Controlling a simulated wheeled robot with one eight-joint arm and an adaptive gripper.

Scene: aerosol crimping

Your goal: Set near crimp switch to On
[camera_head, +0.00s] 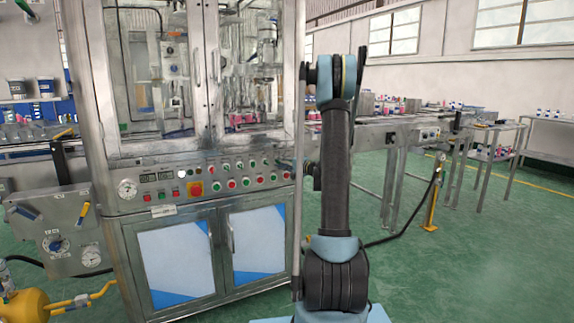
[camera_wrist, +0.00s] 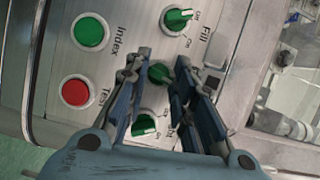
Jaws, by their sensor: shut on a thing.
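In the wrist view, my gripper (camera_wrist: 160,71) has its two blue-grey fingers on either side of a small green rotary switch (camera_wrist: 160,75) on the steel control panel (camera_wrist: 45,75). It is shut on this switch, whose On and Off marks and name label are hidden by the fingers. A second green switch (camera_wrist: 178,19) with On and Off marks is above it, near the word Fill. A third green switch (camera_wrist: 145,124) is below, partly covered by the left finger. I cannot read which is the near crimp switch. In the head view, my arm hides the fingertips.
A green Index button (camera_wrist: 90,32) and a red button (camera_wrist: 76,92) are left of the fingers. In the head view, a red emergency stop (camera_head: 194,188) is on the panel of the steel machine (camera_head: 105,90). Green floor (camera_head: 430,280) is open to the right.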

